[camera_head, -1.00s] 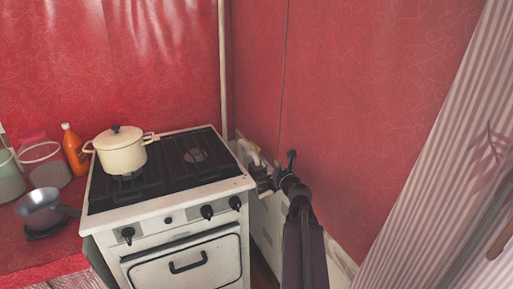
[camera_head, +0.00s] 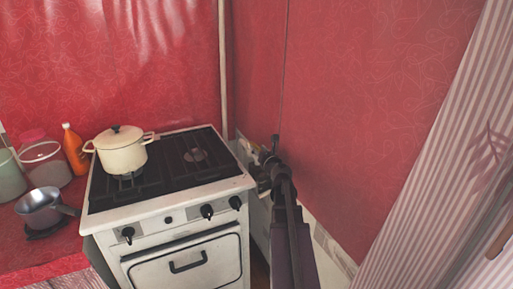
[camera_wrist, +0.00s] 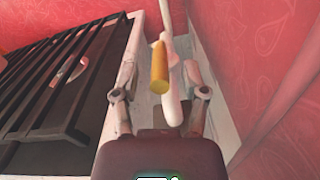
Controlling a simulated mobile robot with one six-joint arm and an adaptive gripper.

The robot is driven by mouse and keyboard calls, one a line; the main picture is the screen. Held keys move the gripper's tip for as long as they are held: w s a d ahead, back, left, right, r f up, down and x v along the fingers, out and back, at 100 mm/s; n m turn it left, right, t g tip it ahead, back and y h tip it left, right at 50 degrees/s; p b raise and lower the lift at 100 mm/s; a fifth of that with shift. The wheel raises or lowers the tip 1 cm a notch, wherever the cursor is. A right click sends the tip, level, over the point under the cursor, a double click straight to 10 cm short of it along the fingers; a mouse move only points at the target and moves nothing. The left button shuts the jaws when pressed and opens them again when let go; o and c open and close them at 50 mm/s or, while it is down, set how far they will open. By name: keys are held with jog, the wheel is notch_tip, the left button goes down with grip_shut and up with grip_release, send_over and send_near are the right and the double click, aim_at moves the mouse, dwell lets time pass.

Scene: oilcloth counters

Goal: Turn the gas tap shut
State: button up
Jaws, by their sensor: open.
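The gas tap's yellow handle (camera_wrist: 158,68) shows in the wrist view, next to a white pipe (camera_wrist: 172,95) in the gap beside the stove. In the head view only a small yellow patch of the tap (camera_head: 254,148) shows; my arm and gripper hide most of it. My gripper (camera_wrist: 160,72) is open, one finger left and one right of the handle and pipe. Both fingers look clear of the handle. How deep the handle lies between them I cannot tell.
The white stove (camera_head: 160,212) stands left of the gap, with a cream pot (camera_head: 121,155) on its black grate. The red wall (camera_head: 340,110) is close on the right. A small pan (camera_head: 41,207) and an orange bottle (camera_head: 73,150) stand on the left counter.

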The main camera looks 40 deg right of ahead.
jog(key=shift+x, duration=1.15)
grip_shut()
